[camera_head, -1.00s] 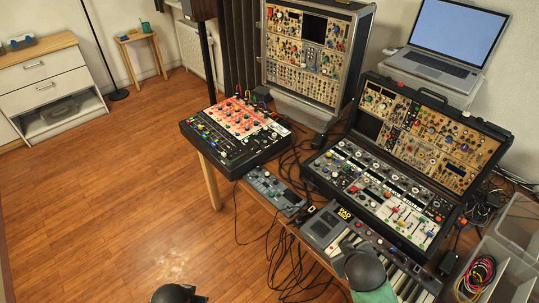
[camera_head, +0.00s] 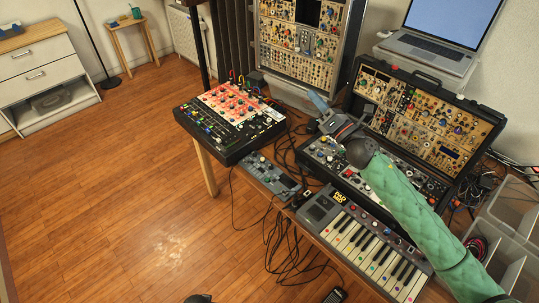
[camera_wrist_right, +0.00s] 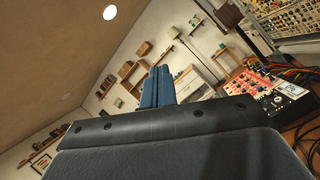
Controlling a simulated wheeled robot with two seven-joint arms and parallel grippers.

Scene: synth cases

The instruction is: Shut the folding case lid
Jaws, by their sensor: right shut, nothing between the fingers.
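The folding case stands open on the table, its base (camera_head: 325,160) full of knobs and its lid (camera_head: 436,124) tilted up and back, lined with gold modules. My right gripper (camera_head: 318,104) is shut and empty, above the left part of the case base, left of the lid and apart from it as far as I can tell. In the right wrist view its blue fingers (camera_wrist_right: 157,87) are together. My green-sleeved right arm hides part of the base and lower lid. My left gripper is not clearly in view; only a dark piece shows at the bottom edge.
A mixer (camera_head: 229,118) stands left of the case. A keyboard (camera_head: 365,243) lies in front. A tall module rack (camera_head: 300,50) is behind, and a laptop (camera_head: 437,38) sits behind the lid. Clear bins (camera_head: 505,235) stand at the right. Loose cables hang at the front.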

